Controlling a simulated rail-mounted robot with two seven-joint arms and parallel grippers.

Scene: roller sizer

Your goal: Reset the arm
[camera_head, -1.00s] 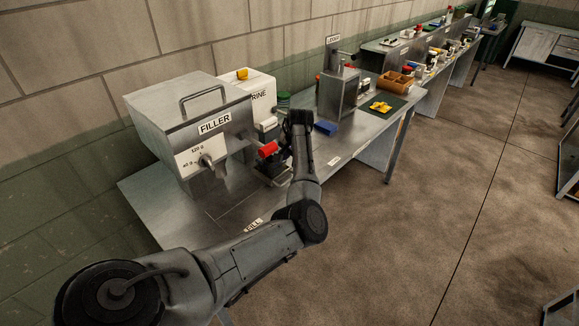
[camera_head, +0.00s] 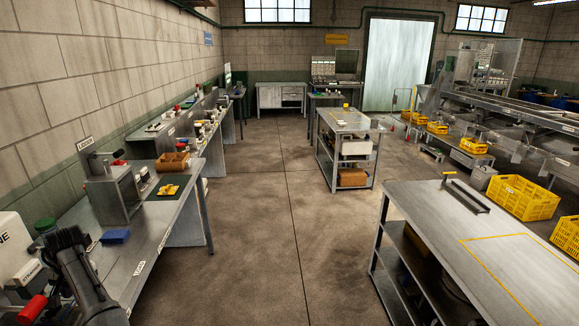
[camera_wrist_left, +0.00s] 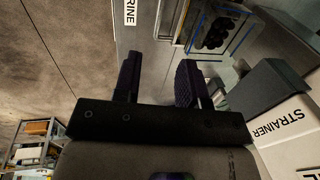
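My left arm (camera_head: 82,275) comes in at the lower left corner of the head view, beside the left bench. The gripper itself cannot be made out there. In the left wrist view my left gripper (camera_wrist_left: 158,78) is open, with its two dark fingers apart and nothing between them. A surface labelled BRINE (camera_wrist_left: 131,12) and a light machine labelled STRAINER (camera_wrist_left: 283,122) show around it. My right arm and right gripper are in no view.
A left bench (camera_head: 155,225) carries a lidding machine (camera_head: 112,198), a blue block (camera_head: 115,237), and a brown box (camera_head: 172,162). A red handle (camera_head: 32,310) is close to my arm. A metal table (camera_head: 430,215) stands at right. The floor (camera_head: 265,235) between is clear.

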